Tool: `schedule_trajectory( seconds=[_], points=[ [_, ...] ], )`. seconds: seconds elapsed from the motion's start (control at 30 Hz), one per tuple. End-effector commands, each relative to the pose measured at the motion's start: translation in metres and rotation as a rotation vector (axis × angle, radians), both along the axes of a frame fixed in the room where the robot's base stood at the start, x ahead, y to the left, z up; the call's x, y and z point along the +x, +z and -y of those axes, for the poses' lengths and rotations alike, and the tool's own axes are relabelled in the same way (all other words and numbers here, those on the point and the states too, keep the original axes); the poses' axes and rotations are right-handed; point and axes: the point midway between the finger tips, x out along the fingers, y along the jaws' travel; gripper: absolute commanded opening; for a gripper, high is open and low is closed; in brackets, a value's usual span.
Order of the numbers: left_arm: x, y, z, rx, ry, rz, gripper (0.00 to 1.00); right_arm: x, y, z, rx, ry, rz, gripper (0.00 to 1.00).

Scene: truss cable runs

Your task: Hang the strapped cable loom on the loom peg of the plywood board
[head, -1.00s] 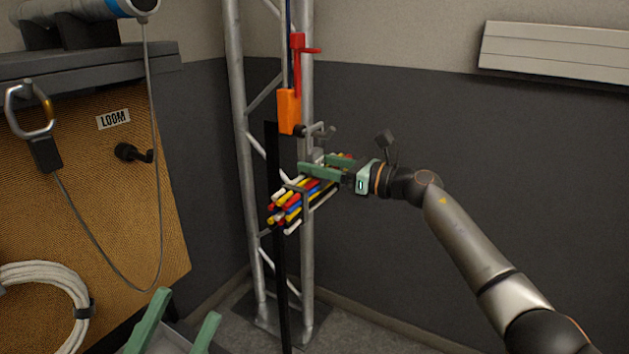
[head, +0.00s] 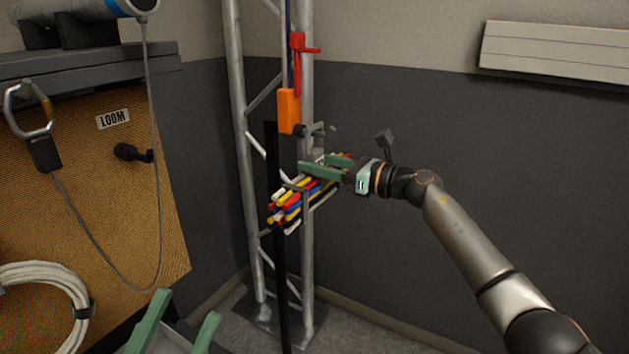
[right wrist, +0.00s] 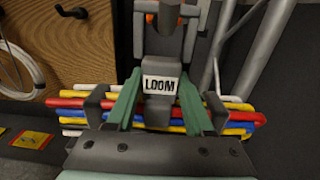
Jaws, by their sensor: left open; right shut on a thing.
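The strapped cable loom (head: 296,205) is a bundle of red, blue, yellow, white and black cables held in grey straps, beside the metal truss. My right gripper (head: 312,168) is shut on it. In the right wrist view its green fingers (right wrist: 159,88) close on the grey block labelled LOOM (right wrist: 158,85), with the cables running crosswise behind. The black loom peg (head: 135,153) sticks out of the plywood board (head: 100,210) under a LOOM label, well left of the loom, and is bare. My left gripper (head: 185,312) is open and empty at the bottom, below the board.
A coiled white cable (head: 45,275) and a carabiner (head: 30,110) with a hanging grey cord are on the board's left side. A dark shelf (head: 90,68) overhangs it. The truss (head: 306,240) carries an orange and red fitting (head: 289,110) above the loom. Open space separates loom and peg.

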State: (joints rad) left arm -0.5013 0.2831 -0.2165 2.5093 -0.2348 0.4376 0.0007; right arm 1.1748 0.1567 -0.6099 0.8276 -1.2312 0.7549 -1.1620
Motion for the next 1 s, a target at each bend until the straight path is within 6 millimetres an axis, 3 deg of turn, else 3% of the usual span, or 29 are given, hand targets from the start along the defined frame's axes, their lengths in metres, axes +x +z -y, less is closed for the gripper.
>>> schedule_trajectory(
  seconds=[0.6, 1.0],
  points=[
    [0.000, 0.016, 0.000, 0.000, 0.000, 0.000, 0.50, 0.000, 0.030, 0.000, 0.007, 0.000, 0.009, 0.00],
    [0.000, 0.017, 0.000, 0.000, 0.000, 0.000, 0.50, 0.000, 0.032, 0.000, 0.007, 0.000, 0.008, 0.00]
  ],
)
